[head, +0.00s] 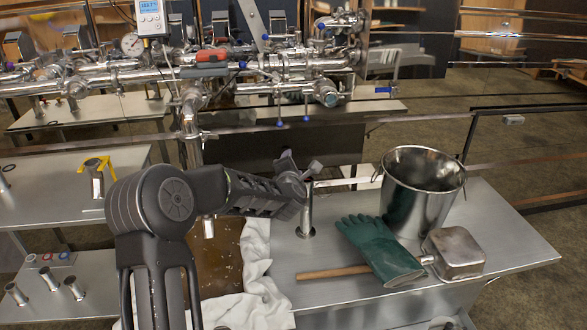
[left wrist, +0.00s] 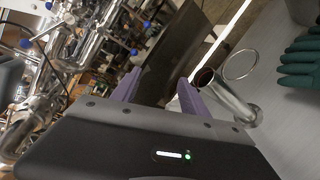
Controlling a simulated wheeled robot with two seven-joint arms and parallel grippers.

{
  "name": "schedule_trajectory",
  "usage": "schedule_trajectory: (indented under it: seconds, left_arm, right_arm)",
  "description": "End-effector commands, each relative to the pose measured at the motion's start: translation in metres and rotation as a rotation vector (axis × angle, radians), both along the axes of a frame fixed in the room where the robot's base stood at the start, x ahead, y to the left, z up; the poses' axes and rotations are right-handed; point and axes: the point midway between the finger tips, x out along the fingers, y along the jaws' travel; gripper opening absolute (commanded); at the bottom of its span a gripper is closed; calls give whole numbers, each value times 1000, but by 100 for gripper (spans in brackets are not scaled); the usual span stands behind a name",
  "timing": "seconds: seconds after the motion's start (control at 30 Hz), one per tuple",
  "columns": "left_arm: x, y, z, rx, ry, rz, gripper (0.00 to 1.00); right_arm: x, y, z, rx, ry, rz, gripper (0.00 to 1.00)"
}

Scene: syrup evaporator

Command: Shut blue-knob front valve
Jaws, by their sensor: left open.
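Several blue knobs sit on the steel pipework at the back. In the head view two hang below the front pipe, one blue knob (head: 280,123) and another blue knob (head: 306,119); a blue handle (head: 383,90) sticks out to the right. I cannot tell which is the front valve. My left gripper (head: 305,175) is over the steel table, in front of and below the pipework, apart from the knobs. Its purple fingers (left wrist: 157,91) are spread and empty. My right gripper is out of view.
A short upright steel tube (head: 306,215) stands close by the left gripper. A steel pot (head: 424,190), a green glove (head: 380,250) and a wooden-handled steel scoop (head: 455,252) lie to the right. A white cloth (head: 255,270) lies by a pan of brown liquid (head: 220,262).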

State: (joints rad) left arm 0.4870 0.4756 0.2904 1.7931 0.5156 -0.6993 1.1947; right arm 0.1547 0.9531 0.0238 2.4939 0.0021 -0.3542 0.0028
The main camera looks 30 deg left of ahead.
Motion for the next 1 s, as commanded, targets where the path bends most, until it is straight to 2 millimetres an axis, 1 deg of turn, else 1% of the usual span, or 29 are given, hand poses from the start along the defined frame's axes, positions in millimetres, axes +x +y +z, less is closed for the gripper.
schedule_trajectory:
  seconds: [0.27,0.3,0.37,0.43,0.47,0.5,0.53,0.57,0.6,0.67,0.7,0.77,0.8,0.83,0.9,0.93,0.97,1.0]
  left_arm:
    - [0,-1,-1,2,3,-3,52]
    - [0,-1,-1,2,3,-3,51]
    - [-1,1,-3,2,4,0,47]
    - [-3,7,-12,0,10,10,41]
    - [-5,14,-19,-2,13,21,38]
    - [-6,27,-28,-1,9,40,35]
    - [-5,41,-28,10,-7,56,33]
    - [-1,57,-22,22,-42,75,30]
    - [3,79,-9,21,-113,108,27]
    - [8,110,21,-8,-257,156,22]
    - [10,127,41,-36,-356,177,19]
    - [9,147,74,-83,-505,195,14]
    - [8,156,95,-117,-599,198,11]
    - [7,161,110,-145,-665,195,8]
    - [6,165,140,-212,-793,173,2]
    - [6,165,150,-240,-835,163,0]
    - [5,165,156,-265,-869,155,0]
    - [4,165,159,-297,-900,146,0]
  right_arm:
    - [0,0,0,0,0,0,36]
    - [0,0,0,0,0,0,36]
    - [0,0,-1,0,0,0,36]
    - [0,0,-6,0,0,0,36]
    - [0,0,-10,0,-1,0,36]
    - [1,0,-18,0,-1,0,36]
    - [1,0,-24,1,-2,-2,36]
    - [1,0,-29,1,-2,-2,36]
    - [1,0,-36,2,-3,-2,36]
    - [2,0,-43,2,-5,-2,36]
    - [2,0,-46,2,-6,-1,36]
    - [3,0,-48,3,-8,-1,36]
    - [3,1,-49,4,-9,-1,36]
    - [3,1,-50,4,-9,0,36]
    - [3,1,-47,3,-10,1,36]
    - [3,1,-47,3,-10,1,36]
    - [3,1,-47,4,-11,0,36]
    - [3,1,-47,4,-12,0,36]
